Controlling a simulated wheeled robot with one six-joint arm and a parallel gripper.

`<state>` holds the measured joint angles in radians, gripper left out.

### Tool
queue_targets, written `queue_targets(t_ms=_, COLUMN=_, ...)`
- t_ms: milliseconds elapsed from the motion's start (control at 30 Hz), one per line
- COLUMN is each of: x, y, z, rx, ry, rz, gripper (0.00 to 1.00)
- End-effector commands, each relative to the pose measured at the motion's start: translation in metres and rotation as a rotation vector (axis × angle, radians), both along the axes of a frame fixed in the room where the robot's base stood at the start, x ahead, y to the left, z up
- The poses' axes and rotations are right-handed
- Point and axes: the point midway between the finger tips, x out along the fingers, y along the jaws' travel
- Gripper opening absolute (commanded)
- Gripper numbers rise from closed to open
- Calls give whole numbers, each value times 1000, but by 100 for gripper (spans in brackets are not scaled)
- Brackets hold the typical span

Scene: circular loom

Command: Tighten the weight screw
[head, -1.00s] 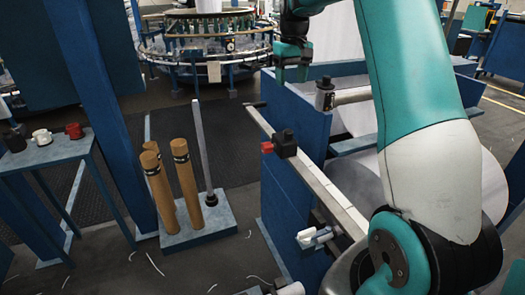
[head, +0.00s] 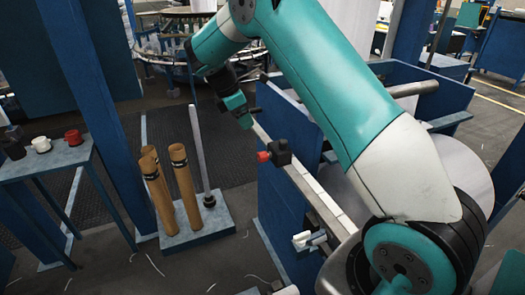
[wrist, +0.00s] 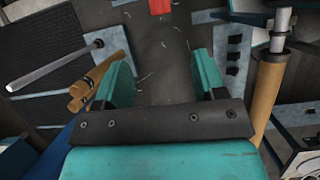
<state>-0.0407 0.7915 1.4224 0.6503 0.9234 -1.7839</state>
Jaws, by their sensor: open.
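The weight is a black block (head: 279,152) on a long pale bar, and its screw shows as a red knob (head: 263,156) on the block's left side. My gripper (head: 242,112) is in the air above and left of the weight, apart from it. In the wrist view my gripper (wrist: 162,78) has its two teal fingers spread wide with nothing between them. I cannot make out the weight screw for sure in the wrist view.
The pale bar (head: 317,195) runs beside a blue frame (head: 285,220). Brown tubes (head: 184,187) and a grey rod (head: 197,150) stand on a base at left. A small table (head: 50,160) holds cups. The wrist view shows a brown tube (wrist: 266,95) at right.

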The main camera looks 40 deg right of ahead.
Motion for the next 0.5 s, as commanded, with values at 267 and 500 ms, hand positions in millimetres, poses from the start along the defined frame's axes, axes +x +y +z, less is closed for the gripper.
queue_targets(t_ms=267, x=-4, y=-11, z=-29, rx=-5, ry=16, rz=24, gripper=64)
queue_targets(t_ms=500, x=-8, y=-31, z=-78, rx=-4, ry=16, rz=24, gripper=64)
